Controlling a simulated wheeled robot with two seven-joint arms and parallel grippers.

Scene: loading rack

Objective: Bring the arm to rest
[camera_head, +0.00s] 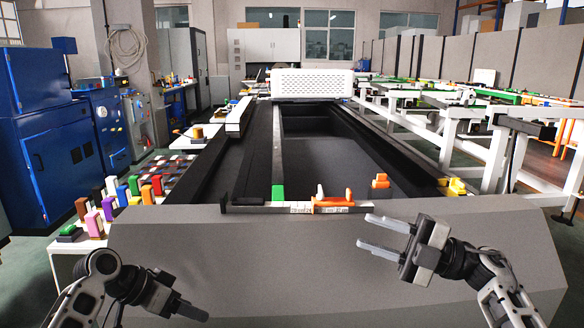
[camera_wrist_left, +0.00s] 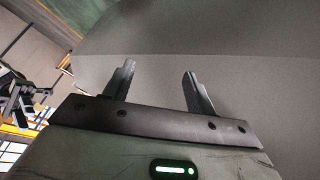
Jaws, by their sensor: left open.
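My left gripper (camera_head: 198,312) is low at the left in the head view, in front of the grey sloped front panel (camera_head: 290,255) of the machine. In the left wrist view, my left gripper (camera_wrist_left: 158,70) shows two dark fingers apart, with nothing between them. My right gripper (camera_head: 364,231) is at the right of the head view, in front of the same panel. Its two grey fingers are apart and point left, with nothing between them. Neither gripper is seen holding anything.
A table at the left bears several coloured blocks (camera_head: 108,208). White racks (camera_head: 492,145) stand at the right. The panel between my grippers is bare.

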